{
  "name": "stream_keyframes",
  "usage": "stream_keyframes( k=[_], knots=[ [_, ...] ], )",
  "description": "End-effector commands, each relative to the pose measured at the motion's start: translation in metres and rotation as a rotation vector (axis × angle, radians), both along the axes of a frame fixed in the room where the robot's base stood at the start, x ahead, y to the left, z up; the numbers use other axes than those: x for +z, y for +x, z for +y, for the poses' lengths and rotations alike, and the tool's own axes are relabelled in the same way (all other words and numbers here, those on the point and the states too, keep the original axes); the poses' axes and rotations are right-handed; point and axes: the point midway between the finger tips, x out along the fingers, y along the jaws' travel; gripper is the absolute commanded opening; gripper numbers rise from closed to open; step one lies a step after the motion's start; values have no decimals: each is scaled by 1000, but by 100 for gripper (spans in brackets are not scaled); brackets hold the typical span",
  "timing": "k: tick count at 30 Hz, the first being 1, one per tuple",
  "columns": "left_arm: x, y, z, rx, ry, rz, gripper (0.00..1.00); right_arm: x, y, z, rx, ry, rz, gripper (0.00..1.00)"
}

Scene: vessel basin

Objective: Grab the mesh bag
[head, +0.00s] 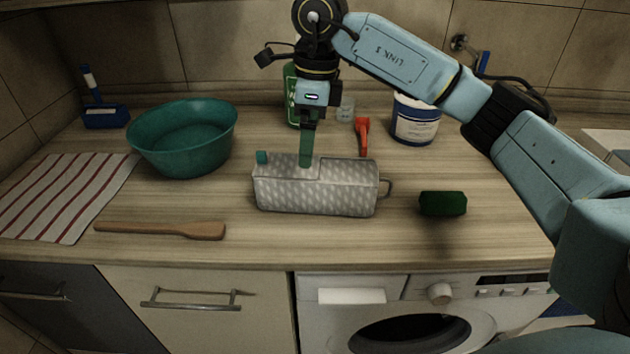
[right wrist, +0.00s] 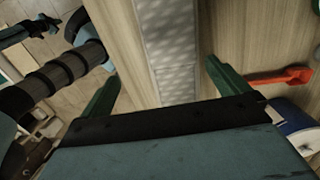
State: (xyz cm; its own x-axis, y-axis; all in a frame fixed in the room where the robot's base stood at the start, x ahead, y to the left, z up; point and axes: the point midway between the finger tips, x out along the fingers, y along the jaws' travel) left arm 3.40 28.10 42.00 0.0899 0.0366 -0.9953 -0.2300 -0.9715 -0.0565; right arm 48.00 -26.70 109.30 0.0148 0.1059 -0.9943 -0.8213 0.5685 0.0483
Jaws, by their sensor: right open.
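The mesh bag (head: 315,192) is a long grey patterned box shape with a dark loop at its right end, lying on the wooden counter. A small teal piece (head: 262,157) shows at its top left; I cannot tell whether it belongs to the bag. My right gripper (head: 306,160) points down over the middle of the bag, its green finger overlapping the top edge. In the right wrist view, the open gripper (right wrist: 161,69) has its two fingers apart, one on each side of the bag (right wrist: 166,45). I cannot tell whether they touch it. My left gripper is not in view.
A dark green sponge (head: 443,203) is at right. A teal basin (head: 183,140), striped cloth (head: 65,195) and wooden spatula (head: 165,230) are at left.

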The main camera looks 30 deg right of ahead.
Motion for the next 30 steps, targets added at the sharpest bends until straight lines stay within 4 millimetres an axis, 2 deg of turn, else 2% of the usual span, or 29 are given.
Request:
stream_keyframes(
  k=[1,3,6,15,25,30],
  knots=[
    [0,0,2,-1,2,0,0,6,0,-13,-17,-44,5,100],
    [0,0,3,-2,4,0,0,10,-1,-24,-33,-86,12,100],
    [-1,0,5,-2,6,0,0,2,-2,-30,-42,-110,19,100],
    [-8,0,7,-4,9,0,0,-54,-3,-29,-40,-108,21,100],
    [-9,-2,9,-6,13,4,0,-77,-3,-28,-39,-106,20,100],
    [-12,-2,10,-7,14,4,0,-102,-4,-25,-39,-107,21,100]
  ],
)
